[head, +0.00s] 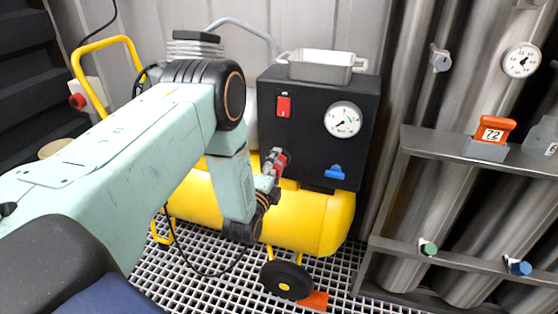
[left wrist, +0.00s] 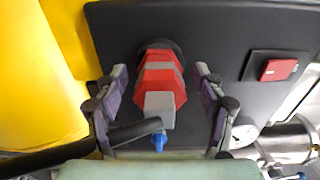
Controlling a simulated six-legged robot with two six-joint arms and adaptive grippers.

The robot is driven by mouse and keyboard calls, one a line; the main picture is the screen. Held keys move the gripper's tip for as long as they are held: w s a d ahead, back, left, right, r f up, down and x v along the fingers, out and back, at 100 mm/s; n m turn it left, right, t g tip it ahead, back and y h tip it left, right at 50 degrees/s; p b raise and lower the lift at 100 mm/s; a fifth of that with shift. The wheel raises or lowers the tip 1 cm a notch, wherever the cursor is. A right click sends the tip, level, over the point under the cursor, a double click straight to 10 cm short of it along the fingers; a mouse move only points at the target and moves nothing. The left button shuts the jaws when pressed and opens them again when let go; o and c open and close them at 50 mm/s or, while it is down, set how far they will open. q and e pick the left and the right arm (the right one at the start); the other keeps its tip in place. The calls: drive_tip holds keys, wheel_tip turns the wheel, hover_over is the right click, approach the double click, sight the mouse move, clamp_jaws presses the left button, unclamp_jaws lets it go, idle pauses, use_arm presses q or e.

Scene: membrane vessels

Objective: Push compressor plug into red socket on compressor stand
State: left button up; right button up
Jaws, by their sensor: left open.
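The plug (left wrist: 160,80), red with a grey end, sits against a dark round ring (left wrist: 172,46) on the black panel of the compressor stand in the left wrist view. A black cable (left wrist: 130,132) meets its grey end. How deep the plug sits cannot be told, and the socket behind it is hidden. My left gripper (left wrist: 160,84) is open, with a finger on each side of the plug and gaps between. In the head view the left gripper (head: 274,166) is at the lower left of the black panel (head: 310,130), partly covering the red plug (head: 281,160).
The panel carries a red switch (head: 283,106), a gauge (head: 343,119) and a blue knob (head: 335,172). The yellow tank (head: 315,225) is below, a metal tray (head: 322,66) on top.

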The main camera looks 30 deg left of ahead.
use_arm(q)
drive_tip(key=shift+p, duration=0.45)
idle(0.7)
clamp_jaws()
idle(0.8)
drive_tip(key=shift+s, duration=0.1)
drive_tip(key=shift+s, duration=0.15)
drive_tip(key=shift+s+d+r+p, duration=0.15)
drive_tip(key=shift+s+d+p, duration=0.05)
drive_tip(key=shift+s+p, duration=0.35)
drive_tip(key=shift+s, duration=0.3)
drive_tip(key=shift+p+v, duration=1.2)
drive_tip(key=shift+v, duration=0.7)
